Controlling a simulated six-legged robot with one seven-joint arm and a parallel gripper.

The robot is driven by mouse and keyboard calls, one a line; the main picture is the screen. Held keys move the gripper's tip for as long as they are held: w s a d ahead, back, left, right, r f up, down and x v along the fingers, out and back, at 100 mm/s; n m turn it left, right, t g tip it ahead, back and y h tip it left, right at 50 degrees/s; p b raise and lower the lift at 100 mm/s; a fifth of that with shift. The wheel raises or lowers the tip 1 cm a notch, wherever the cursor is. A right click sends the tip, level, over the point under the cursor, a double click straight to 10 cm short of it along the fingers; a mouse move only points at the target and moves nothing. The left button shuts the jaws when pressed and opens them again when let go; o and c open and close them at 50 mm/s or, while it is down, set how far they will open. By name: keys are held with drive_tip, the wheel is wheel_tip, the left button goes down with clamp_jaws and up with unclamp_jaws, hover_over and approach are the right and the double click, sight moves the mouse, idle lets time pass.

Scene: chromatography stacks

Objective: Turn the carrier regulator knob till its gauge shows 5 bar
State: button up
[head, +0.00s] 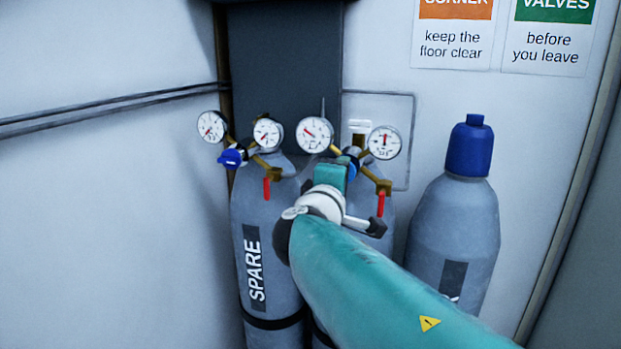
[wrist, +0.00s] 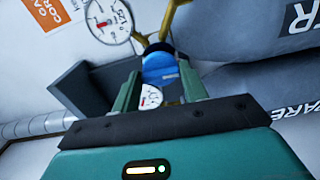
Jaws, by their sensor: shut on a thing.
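A blue regulator knob (head: 353,153) sits between two round white gauges on the cylinder right of the one marked SPARE. My gripper (head: 335,172) reaches this knob from the front and partly hides it. In the wrist view the knob (wrist: 160,68) lies between the two green fingers of my gripper (wrist: 161,84), which is shut on it. The knob's left gauge (head: 314,134) has a red needle pointing up-left; its right gauge (head: 384,142) has a near-vertical needle. Their numbers are too small to read surely. A small gauge (wrist: 150,97) also shows between the fingers.
The SPARE cylinder (head: 268,240) at left has its own blue knob (head: 231,158) and two gauges. Red levers (head: 380,204) hang below the regulators. A blue-capped cylinder (head: 455,225) stands at right.

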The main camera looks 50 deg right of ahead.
drive_tip(key=m, duration=1.1)
drive_tip(key=shift+w+f, duration=0.1)
drive_tip(key=shift+f, duration=0.05)
idle(0.5)
drive_tip(key=o, duration=1)
drive_tip(key=shift+a, duration=0.1)
drive_tip(key=v, duration=1.3)
drive_tip(key=shift+s+a, duration=0.2)
drive_tip(key=shift+a, duration=0.15)
